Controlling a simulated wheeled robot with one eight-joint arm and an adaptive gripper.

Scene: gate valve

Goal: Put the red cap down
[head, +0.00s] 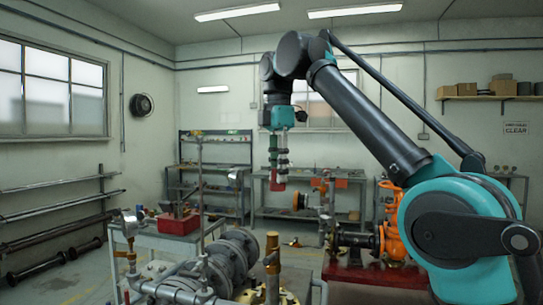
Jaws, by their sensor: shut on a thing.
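My gripper points downward and is shut on the cap. The cap is small in the picture, and the fingers' exact hold on its sides is hard to make out. It appears in the air in front of the back workbench, above and behind the grey valve and pipework (235,258). I cannot tell its height above any surface.
A grey cart (150,237) at left carries a red box (179,222) and a gauge (129,222). A brass rod (272,262) stands upright in front. An orange pump (392,225) is on a red base at right. Shelves and a workbench line the back wall.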

